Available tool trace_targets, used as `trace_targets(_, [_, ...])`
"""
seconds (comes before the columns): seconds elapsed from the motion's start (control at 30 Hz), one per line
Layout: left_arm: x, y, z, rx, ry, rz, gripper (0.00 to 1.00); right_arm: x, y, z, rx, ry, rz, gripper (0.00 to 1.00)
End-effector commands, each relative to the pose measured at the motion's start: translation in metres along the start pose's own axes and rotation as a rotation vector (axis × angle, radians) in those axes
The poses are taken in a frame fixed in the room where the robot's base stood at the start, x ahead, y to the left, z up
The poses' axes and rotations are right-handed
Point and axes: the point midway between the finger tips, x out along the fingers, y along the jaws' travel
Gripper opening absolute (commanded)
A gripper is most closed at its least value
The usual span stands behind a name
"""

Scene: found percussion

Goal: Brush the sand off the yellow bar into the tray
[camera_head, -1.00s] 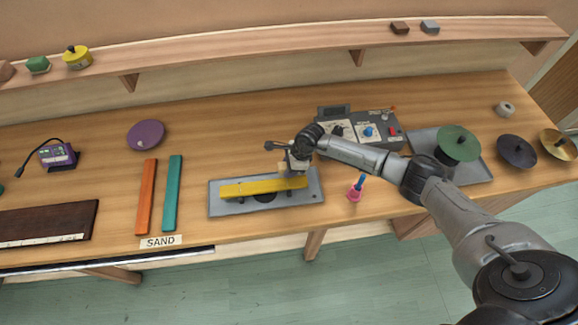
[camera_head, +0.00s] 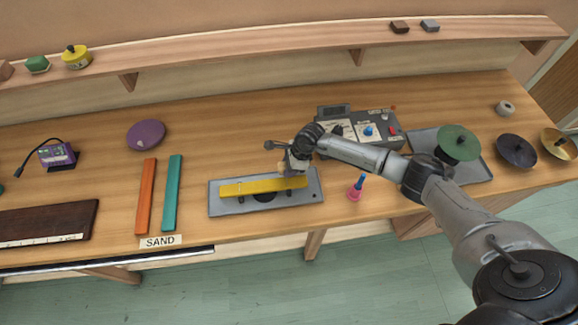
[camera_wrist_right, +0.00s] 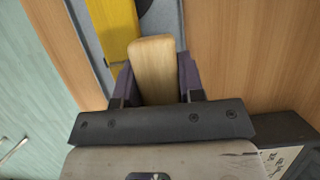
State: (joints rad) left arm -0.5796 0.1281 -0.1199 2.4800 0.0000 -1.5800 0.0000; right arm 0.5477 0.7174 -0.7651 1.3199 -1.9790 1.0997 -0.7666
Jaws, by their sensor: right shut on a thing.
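The yellow bar (camera_head: 262,186) lies lengthwise above the grey tray (camera_head: 222,207), held up off its floor by dark supports. It also shows in the right wrist view (camera_wrist_right: 112,25). My right gripper (camera_head: 291,168) is at the bar's right end. In the right wrist view my gripper (camera_wrist_right: 155,85) is shut on the wooden handle of a brush (camera_wrist_right: 153,62), whose far end overlaps the bar. The bristles are hidden, so I cannot tell whether they touch the bar. No sand can be made out on the bar at this size. My left gripper is not in view.
An orange bar (camera_head: 146,197) and a teal bar (camera_head: 173,193) lie left of the tray, near a SAND label (camera_head: 160,242). A pink holder with a blue handle (camera_head: 355,190) stands right of the tray. A control box (camera_head: 362,130) sits behind my right arm.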

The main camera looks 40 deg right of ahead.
Motion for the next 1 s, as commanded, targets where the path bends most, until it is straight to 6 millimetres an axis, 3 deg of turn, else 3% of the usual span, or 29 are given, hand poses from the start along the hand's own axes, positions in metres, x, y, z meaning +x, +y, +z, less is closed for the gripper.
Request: trace_targets(1.0, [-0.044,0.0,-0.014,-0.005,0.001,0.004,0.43,-0.001,0.063,0.0,0.0,0.0,0.002,0.12])
